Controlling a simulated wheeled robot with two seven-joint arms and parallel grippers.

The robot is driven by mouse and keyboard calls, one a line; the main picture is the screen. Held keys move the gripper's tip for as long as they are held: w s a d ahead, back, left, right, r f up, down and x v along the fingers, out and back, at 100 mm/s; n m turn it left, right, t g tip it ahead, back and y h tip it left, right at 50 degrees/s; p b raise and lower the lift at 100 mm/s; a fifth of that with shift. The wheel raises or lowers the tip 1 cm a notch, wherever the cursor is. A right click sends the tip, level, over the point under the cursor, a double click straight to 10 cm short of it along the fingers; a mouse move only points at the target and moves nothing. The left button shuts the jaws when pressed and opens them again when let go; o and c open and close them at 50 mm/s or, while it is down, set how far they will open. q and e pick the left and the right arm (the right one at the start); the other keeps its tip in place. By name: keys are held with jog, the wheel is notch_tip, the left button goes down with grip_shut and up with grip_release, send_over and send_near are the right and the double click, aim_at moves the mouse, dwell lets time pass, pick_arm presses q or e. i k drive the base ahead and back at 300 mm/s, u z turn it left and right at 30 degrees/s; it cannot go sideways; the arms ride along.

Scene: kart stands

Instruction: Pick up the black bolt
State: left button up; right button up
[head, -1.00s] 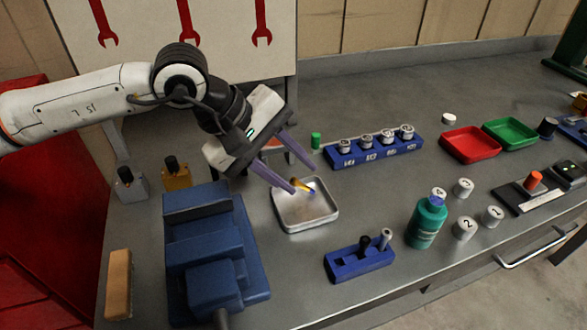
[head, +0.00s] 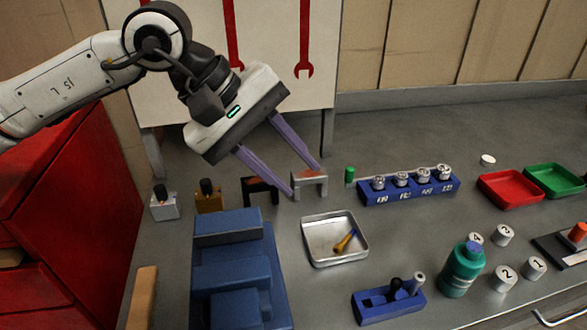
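A yellow bolt-like piece with a dark end (head: 345,241) lies in the square metal tray (head: 312,257). My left gripper (head: 305,180) is open and empty, its two purple fingers spread, above and behind the tray. It is well up and to the left of the black bolt. My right gripper is out of view.
A blue vise (head: 238,265) stands left of the tray. A blue rack with several small cylinders (head: 410,190), a teal bottle (head: 462,270), numbered white cylinders, a red tray (head: 510,190) and a green tray (head: 553,180) lie to the right. Small brackets stand behind the metal tray.

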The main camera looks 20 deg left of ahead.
aim_at(395, 284)
jog(key=k, duration=1.5)
